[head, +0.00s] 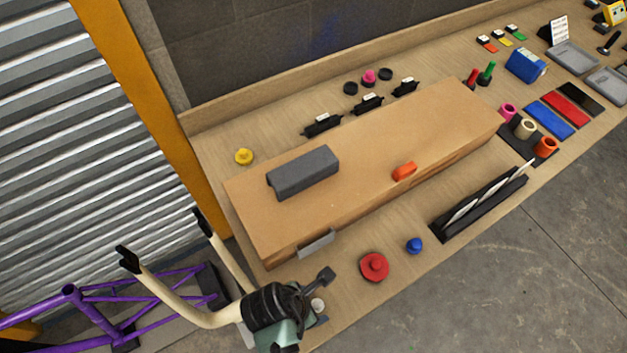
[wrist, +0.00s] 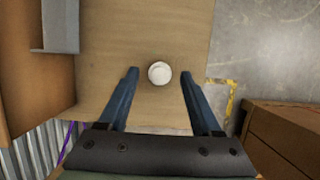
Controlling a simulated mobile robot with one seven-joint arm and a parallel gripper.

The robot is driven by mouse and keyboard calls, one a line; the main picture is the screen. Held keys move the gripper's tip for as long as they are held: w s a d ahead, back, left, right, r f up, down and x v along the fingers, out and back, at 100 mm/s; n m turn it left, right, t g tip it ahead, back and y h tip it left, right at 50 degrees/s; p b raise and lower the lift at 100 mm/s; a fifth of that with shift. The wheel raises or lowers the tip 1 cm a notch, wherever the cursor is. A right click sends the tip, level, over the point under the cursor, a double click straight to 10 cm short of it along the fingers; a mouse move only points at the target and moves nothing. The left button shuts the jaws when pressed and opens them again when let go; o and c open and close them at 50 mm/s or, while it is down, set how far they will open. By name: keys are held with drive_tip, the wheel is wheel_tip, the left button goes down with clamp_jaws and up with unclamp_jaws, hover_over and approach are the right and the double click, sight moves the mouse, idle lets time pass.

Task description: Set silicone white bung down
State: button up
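The white bung (wrist: 159,73) shows as a small round white piece over the wooden bench top (wrist: 140,110) in the wrist view. My gripper (wrist: 158,76) is open, with one blue-grey finger on each side of the bung and a clear gap to both. In the head view the white bung (head: 317,305) is at the near left end of the bench, beside my gripper (head: 321,300). It appears to rest on the bench. The bung's underside is hidden, and I cannot tell how far the fingertips are above the wood.
A long wooden box (head: 350,160) with a grey block (head: 303,172) on top stands behind. A red round piece (head: 374,267) and a blue one (head: 414,245) lie to the right, before a black tray (head: 480,205). The bench's front edge is close. Bare wood surrounds the bung.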

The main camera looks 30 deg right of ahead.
drive_tip(key=shift+r, duration=0.1)
drive_tip(key=v, duration=1.2)
idle(0.4)
